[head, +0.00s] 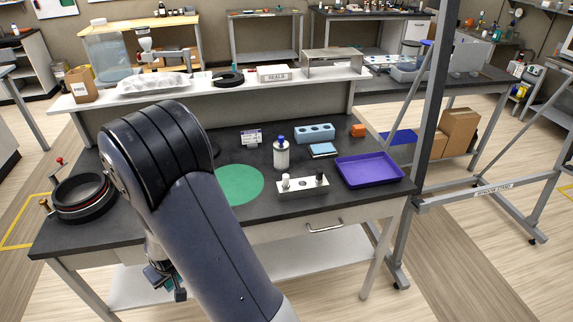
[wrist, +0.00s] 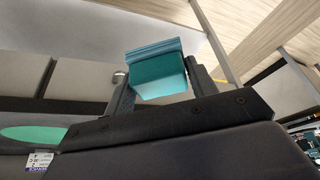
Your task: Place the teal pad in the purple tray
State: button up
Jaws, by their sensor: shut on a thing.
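The teal pad (wrist: 157,72) is a small block with a ridged, bluish edge, held between the two dark fingers of my gripper (wrist: 163,85) in the wrist view. In the head view my gripper (head: 165,282) hangs low in front of the bench, below the bench top's front edge, partly hidden by my arm. The purple tray (head: 370,183) lies flat and empty at the right end of the dark bench top, well to the right of my gripper and higher.
A white fixture with pegs (head: 303,186), a white bottle (head: 281,153), a blue holed block (head: 315,133), a light blue pad (head: 322,150) and an orange block (head: 358,130) stand left of or behind the tray. A green disc (head: 240,184) lies mid-bench. A grey upright (head: 435,100) stands at right.

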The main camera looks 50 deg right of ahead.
aim_at(368, 172)
jog(key=k+z, duration=0.1)
jog(key=z, duration=1.05)
